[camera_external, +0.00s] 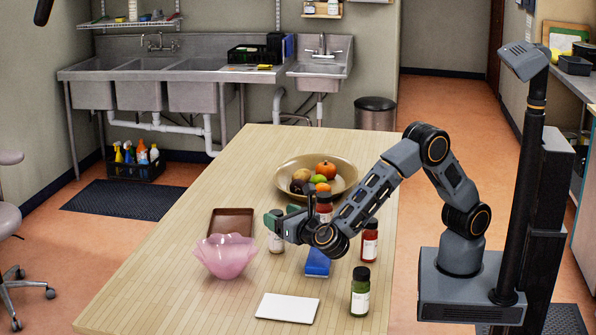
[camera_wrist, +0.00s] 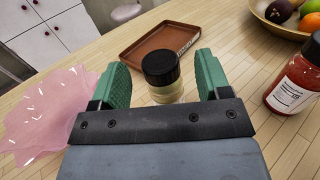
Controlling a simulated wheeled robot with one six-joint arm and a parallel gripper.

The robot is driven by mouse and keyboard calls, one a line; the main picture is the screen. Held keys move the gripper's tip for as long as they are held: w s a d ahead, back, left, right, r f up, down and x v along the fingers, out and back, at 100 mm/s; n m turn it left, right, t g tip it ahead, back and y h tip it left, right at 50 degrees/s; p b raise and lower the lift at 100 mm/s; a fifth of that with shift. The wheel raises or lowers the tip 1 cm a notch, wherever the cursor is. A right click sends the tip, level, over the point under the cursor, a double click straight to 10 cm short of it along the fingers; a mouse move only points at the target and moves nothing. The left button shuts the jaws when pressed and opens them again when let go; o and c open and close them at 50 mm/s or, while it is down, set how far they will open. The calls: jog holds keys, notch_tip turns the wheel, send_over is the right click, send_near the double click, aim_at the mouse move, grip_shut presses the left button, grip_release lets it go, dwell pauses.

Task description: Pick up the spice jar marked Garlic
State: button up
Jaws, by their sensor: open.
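A small spice jar with a black lid and pale contents (camera_wrist: 163,80) stands upright on the table, between and just ahead of my gripper's green fingers in the wrist view. Its label cannot be read. It also shows just below my gripper in the external view (camera_external: 276,243). My gripper (camera_external: 281,215) is open and empty, low over the table, with a finger on each side of the jar in the wrist view (camera_wrist: 160,74). Other jars with unreadable labels are a red one (camera_external: 370,242), another red one (camera_external: 324,205) and a green one (camera_external: 360,295).
A brown tray (camera_external: 231,212) lies behind the pale jar, and a pink wavy bowl (camera_external: 225,262) stands to its left. A fruit bowl (camera_external: 345,187) is farther back. A blue block (camera_external: 318,266) and a white slab (camera_external: 287,308) lie toward the front. The left front of the table is clear.

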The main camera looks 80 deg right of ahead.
jog(key=shift+x, duration=1.15)
grip_shut()
